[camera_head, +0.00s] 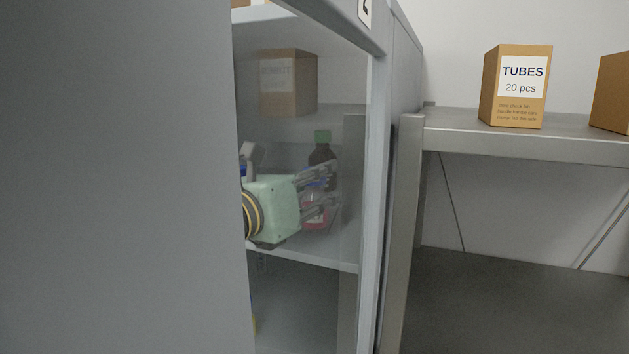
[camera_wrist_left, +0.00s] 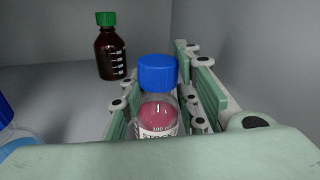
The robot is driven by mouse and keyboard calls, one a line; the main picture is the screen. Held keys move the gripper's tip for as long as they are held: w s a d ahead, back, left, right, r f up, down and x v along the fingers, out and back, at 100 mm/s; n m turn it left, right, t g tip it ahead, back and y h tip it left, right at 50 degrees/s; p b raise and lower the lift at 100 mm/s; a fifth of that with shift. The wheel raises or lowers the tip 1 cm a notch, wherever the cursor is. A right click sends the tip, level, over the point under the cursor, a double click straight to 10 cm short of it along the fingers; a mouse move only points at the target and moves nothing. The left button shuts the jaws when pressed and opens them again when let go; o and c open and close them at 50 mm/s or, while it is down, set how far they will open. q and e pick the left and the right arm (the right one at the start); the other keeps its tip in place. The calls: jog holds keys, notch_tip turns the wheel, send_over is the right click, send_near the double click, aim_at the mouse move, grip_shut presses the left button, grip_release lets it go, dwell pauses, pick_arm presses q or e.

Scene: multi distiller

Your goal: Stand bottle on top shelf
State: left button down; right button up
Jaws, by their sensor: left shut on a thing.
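A clear bottle with a blue cap and pink-red liquid (camera_wrist_left: 158,113) is upright between the fingers of my left gripper (camera_wrist_left: 165,108), which is shut on it. In the head view the gripper (camera_head: 318,192) is inside a cabinet, seen through its glass, with the bottle (camera_head: 315,219) partly hidden by the fingers. The bottle is just above or on a cabinet shelf (camera_head: 310,256); I cannot tell whether its base touches. My right gripper is not in view.
A brown bottle with a green cap (camera_wrist_left: 110,52) stands behind the held bottle. Another blue-capped bottle (camera_wrist_left: 15,140) is at the wrist view's left edge. A cardboard box (camera_head: 288,83) shows higher up. A grey panel (camera_head: 120,180) blocks the left. A TUBES box (camera_head: 515,87) stands on a rack outside.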

pick_arm(q)
jog(key=shift+s+a, duration=0.2)
jog(key=c, duration=1.8)
grip_release()
jog(key=shift+f, duration=0.2)
jog(key=o, duration=0.4)
jog(key=shift+o, duration=0.5)
jog(key=b+v, duration=0.6)
jog(key=v, duration=0.6)
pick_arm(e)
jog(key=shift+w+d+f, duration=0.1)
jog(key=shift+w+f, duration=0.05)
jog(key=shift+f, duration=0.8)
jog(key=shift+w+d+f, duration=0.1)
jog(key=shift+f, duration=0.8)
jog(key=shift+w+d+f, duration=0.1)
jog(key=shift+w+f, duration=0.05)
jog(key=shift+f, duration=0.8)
pick_arm(q)
jog(key=shift+d+r, duration=0.1)
